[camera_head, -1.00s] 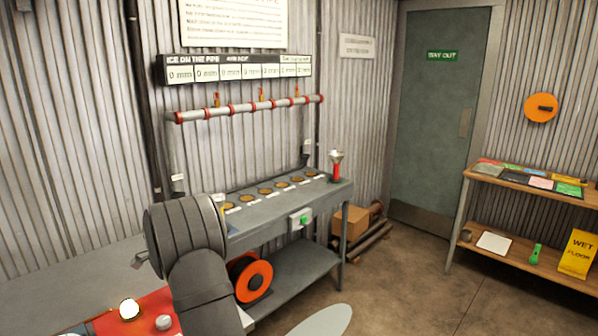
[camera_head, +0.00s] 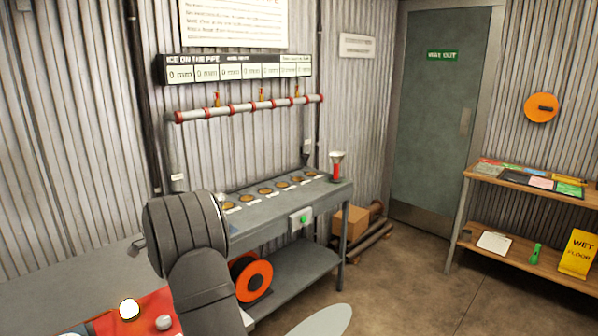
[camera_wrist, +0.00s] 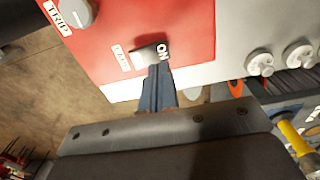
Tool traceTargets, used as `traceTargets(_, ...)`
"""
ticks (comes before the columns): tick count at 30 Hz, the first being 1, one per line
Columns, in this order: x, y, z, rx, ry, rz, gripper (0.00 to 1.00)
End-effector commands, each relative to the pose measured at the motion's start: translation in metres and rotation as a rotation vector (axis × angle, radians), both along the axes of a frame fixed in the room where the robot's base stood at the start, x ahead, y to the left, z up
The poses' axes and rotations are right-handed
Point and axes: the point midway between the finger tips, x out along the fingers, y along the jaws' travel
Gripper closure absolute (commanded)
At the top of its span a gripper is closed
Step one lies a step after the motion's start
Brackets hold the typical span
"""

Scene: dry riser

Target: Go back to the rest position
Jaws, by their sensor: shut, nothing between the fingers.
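My gripper (camera_wrist: 157,72) is shut and empty in the wrist view. A grey knob (camera_wrist: 77,12) is next to the label TRIP. In the head view, the red panel (camera_head: 103,325) is at the bottom left, with a bright white lamp (camera_head: 129,309) and a grey knob (camera_head: 164,322). My arm covers part of that area, and the fingertips are hidden there.
An orange reel (camera_head: 254,279) is below. A wooden shelf unit (camera_head: 535,192) stands right; open floor lies between.

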Motion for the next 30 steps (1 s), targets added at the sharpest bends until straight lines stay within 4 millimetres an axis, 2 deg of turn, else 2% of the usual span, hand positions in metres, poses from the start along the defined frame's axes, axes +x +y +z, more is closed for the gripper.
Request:
traceTargets(3, 0.0, 0.0, -0.024, -0.001, 0.001, 0.0, 1.0)
traceTargets(6, 0.0, 0.0, -0.038, 0.001, -0.001, 0.0, 1.0)
traceTargets(9, 0.001, 0.001, -0.012, 0.004, -0.007, 0.0, 1.0)
traceTargets(18, 0.001, 0.0, 0.049, 0.004, -0.006, 0.0, 1.0)
traceTargets(30, -0.025, 0.021, 0.035, 0.005, -0.009, 0.36, 1.0)
